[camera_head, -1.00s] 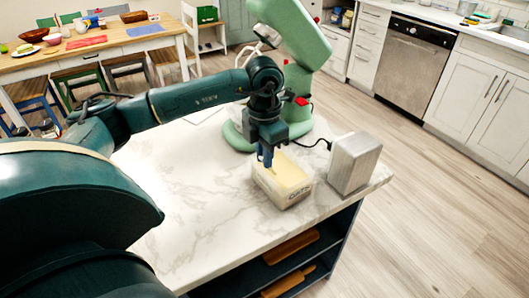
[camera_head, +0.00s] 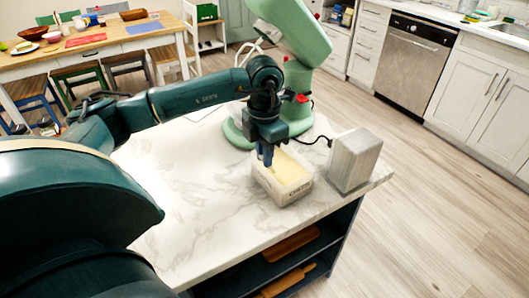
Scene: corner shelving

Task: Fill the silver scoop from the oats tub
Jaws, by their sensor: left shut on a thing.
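The oats tub (camera_head: 283,191) is an open, pale rectangular box with lettering on its front, filled with a cream-yellow content. It stands on the marble counter. My left gripper (camera_head: 267,160) points down over the tub's back left part, its fingertips at about the rim. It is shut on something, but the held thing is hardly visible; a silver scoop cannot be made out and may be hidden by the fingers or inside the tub. My right gripper is not in view.
A grey metallic block (camera_head: 354,162) stands close to the tub's right. The marble counter (camera_head: 190,200) is clear to the left and front.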

